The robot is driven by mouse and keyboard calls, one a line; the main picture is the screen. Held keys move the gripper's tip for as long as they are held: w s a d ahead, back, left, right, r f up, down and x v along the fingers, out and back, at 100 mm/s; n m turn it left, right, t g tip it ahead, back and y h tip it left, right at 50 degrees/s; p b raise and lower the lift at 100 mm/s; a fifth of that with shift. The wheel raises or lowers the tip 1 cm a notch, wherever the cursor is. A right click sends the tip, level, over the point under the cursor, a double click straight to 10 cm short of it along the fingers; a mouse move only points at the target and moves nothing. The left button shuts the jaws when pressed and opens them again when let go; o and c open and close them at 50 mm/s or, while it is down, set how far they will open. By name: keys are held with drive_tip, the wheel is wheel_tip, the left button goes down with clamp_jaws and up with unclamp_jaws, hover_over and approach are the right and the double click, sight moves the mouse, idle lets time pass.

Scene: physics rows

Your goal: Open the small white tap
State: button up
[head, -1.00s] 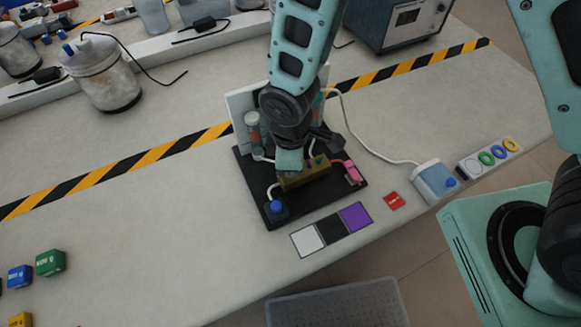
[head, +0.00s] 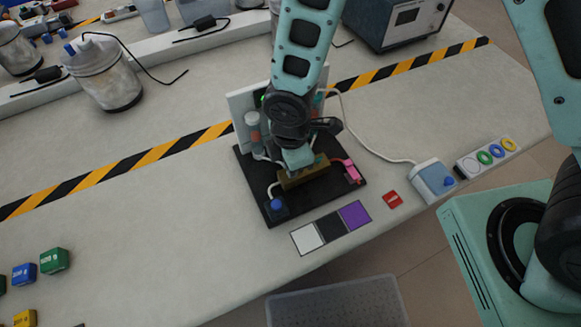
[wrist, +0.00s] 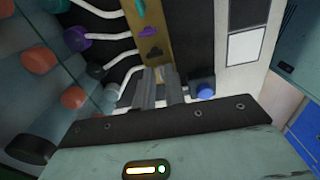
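A brass-coloured manifold block (head: 303,176) stands on a black base plate (head: 250,180); it also shows in the wrist view (wrist: 151,22). On it I see a green tap (wrist: 153,32), a purple tap (wrist: 148,8) and a black tap (wrist: 155,51). I cannot make out the small white tap; the finger area may hide it. My gripper (head: 297,160) points down at the manifold's left half. In the wrist view its two grey fingers (wrist: 159,84) lie close together at the block's near end, with a narrow gap. Whether they hold something is unclear.
White tubes run beside the block. A blue knob (head: 277,207) is at the plate's front left, a pink part (head: 352,173) at its right. A card with white, black and purple squares (head: 332,228) lies in front. A blue-grey box (head: 432,180) stands right.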

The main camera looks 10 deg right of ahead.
drive_tip(key=shift+r+p, duration=2.75)
drive_tip(key=shift+r, duration=0.8)
drive_tip(key=shift+r, duration=0.25)
drive_tip(key=s+d+r+m+b, duration=0.1)
drive_tip(key=s+d+r+m, duration=0.3)
drive_tip(key=r, duration=0.5)
drive_tip(key=s+d+r+m+b, duration=0.2)
drive_tip(key=s+d+r+m, duration=0.2)
drive_tip(key=s+r+m, duration=0.3)
drive_tip(key=shift+s+r+m+y, duration=0.15)
drive_tip(key=shift+r+m+y, duration=0.15)
drive_tip(key=shift+r+m, duration=0.65)
